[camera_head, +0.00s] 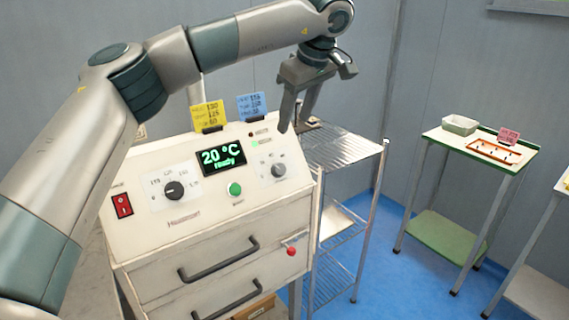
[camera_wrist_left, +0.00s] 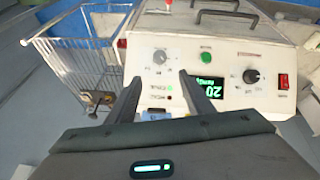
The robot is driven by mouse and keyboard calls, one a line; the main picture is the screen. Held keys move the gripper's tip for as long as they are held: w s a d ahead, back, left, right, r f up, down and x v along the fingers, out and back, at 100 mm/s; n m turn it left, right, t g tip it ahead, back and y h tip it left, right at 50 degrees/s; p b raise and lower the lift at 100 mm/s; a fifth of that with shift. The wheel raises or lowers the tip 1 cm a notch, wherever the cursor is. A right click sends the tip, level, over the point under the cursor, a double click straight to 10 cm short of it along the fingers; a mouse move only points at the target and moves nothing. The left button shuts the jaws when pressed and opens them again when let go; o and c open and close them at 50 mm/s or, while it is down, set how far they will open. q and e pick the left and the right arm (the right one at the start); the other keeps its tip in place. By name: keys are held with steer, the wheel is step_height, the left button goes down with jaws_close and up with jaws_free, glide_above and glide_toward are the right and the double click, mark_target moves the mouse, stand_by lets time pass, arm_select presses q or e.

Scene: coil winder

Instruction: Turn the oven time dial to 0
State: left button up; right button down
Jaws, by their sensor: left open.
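The oven (camera_head: 210,215) is a cream box with a sloped control panel. A smaller grey dial (camera_head: 278,170) sits at the panel's right, with markings too small to read. It also shows in the left wrist view (camera_wrist_left: 160,56), beyond and between the fingertips. A larger black dial (camera_head: 174,190) with printed numbers sits at the panel's left; in the left wrist view it is at the right (camera_wrist_left: 251,76). My left gripper (camera_head: 293,126) is open and empty, pointing down above the panel's back right edge, apart from both dials. My right gripper is not in view.
A display (camera_head: 221,157) reads 20 °C. A green button (camera_head: 235,189) and red switch (camera_head: 122,205) are on the panel. Yellow (camera_head: 208,115) and blue (camera_head: 252,105) notes stand on the back edge. A wire rack (camera_head: 345,150) stands right of the oven.

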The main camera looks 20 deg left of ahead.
arm_select(q)
steer(key=shift+f, duration=0.7)
steer(key=p, duration=0.2)
glide_toward(281, 168)
steer(key=f, duration=0.1)
steer(key=p+x, duration=0.1)
steer(key=x, duration=0.5)
steer(key=shift+w+a+r, duration=0.15)
steer(key=shift+w+a, duration=0.05)
steer(key=shift+w+a+f, duration=0.15)
steer(key=shift+f, duration=0.5)
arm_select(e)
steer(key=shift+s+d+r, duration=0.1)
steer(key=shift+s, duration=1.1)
arm_select(q)
steer(key=c, duration=1)
